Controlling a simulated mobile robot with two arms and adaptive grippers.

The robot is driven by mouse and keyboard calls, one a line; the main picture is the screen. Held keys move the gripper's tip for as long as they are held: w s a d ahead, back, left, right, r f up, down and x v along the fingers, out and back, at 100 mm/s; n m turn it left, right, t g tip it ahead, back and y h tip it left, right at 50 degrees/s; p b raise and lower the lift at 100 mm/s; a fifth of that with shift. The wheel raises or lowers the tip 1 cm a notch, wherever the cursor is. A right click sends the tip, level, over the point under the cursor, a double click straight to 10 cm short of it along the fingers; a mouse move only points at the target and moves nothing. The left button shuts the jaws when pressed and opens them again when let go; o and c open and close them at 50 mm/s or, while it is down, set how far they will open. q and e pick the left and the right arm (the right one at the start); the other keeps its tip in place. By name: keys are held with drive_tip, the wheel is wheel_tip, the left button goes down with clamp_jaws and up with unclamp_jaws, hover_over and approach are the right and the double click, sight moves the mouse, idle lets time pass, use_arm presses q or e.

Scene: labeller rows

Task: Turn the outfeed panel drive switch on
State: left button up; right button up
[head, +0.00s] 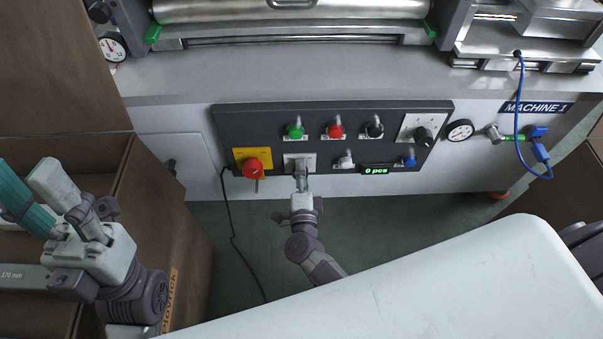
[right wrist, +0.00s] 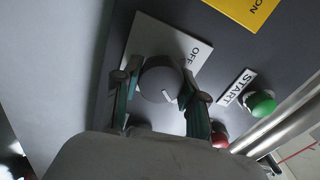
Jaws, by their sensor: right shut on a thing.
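A dark round rotary knob (right wrist: 160,79) sits on a pale plate (right wrist: 145,37) marked OFF in the right wrist view. My right gripper (right wrist: 162,88) is shut on it, one teal-padded finger on each side. The knob's white mark points down and slightly right in that view, not straight at the OFF label. In the head view, the plate (head: 311,160) is at the panel's lower left and my right gripper (head: 300,178) covers most of the knob. No drive or outfeed name is readable. My left gripper (head: 40,190) is at the left, away from the panel; its opening is unclear.
A red mushroom button (head: 252,168) on a yellow plate is close left of the held knob. Green (head: 295,131) and red (head: 334,129) buttons are above. Another rotary switch (head: 423,136) is at right. A cardboard box (head: 180,220) and white surface (head: 430,285) flank the arm.

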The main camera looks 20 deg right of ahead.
drive_tip(key=shift+f+m, duration=0.1)
drive_tip(key=shift+m, duration=0.5)
drive_tip(key=shift+d, duration=0.1)
drive_tip(key=o, duration=1.1)
drive_tip(key=shift+o, duration=0.2)
drive_tip(key=shift+s, duration=0.1)
drive_tip(key=v, duration=1.2)
